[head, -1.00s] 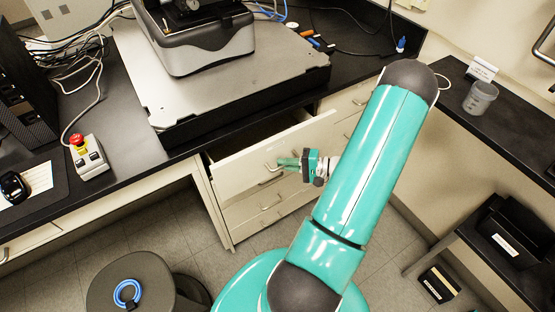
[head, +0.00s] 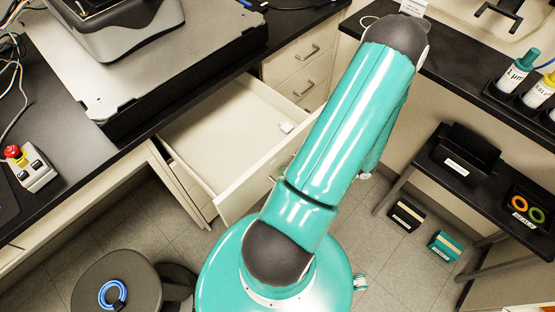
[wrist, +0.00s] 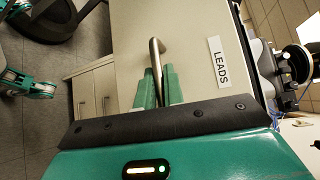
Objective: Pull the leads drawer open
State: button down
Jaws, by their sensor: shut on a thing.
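The leads drawer (head: 232,118) stands well out from under the bench in the head view, with its pale interior showing. In the wrist view its front (wrist: 130,35) carries a label reading LEADS (wrist: 218,63). My gripper (wrist: 158,82) has its green fingers closed around the metal bar handle (wrist: 155,52) of that drawer. In the head view my arm hides the gripper and the handle.
A small white item (head: 286,127) lies in the drawer. Closed drawers (head: 300,55) are to its right. A round stool (head: 125,283) stands at lower left. A side bench with bottles (head: 515,75) and a low shelf with dark boxes (head: 465,160) are on the right.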

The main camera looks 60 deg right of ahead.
jog(key=shift+s+a, duration=0.25)
jog(key=shift+s, duration=0.65)
jog(key=c, duration=1.5)
grip_release()
jog(key=v, duration=1.4)
